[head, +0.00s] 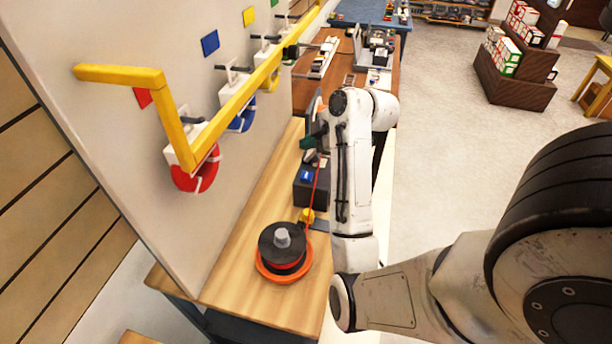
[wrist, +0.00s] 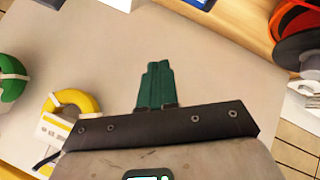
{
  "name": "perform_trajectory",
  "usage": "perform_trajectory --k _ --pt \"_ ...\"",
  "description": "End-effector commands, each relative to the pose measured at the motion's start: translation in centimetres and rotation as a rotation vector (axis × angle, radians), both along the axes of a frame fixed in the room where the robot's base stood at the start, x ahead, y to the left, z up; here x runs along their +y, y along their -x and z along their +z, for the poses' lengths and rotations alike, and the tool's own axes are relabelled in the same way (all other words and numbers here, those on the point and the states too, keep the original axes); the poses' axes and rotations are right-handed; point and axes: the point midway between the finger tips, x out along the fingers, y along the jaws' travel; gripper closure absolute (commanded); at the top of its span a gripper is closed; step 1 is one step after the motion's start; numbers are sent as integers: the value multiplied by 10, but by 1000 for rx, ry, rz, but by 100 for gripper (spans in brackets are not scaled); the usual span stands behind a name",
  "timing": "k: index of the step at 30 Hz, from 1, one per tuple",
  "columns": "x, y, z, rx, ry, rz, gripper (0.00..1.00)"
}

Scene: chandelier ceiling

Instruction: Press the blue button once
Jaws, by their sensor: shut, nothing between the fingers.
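A dark box (head: 311,190) stands on the wooden bench top, with a small bright blue patch (head: 306,175) on its face. The patch may be the blue button, but it is too small to tell. A blue patch (wrist: 201,2) is also cut off at the top edge of the wrist view. My gripper (head: 307,143) is above and behind the box in the head view, apart from the blue patch. Its green fingers (wrist: 156,85) are together and empty in the wrist view, over the pale wall panel.
A black and orange spool (head: 282,250) stands on the near bench top (head: 238,285). A yellow rail (head: 235,96) runs along the wall panel above red, blue and yellow rings. A blue square (head: 210,42) is on the panel. Open floor (head: 450,150) lies right of the bench.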

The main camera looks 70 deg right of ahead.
Motion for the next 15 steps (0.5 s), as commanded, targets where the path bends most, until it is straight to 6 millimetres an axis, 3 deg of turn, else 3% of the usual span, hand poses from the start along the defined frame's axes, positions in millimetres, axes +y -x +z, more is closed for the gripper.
perform_trajectory --k 15 --pt "0 1 -62 3 -1 -1 100"
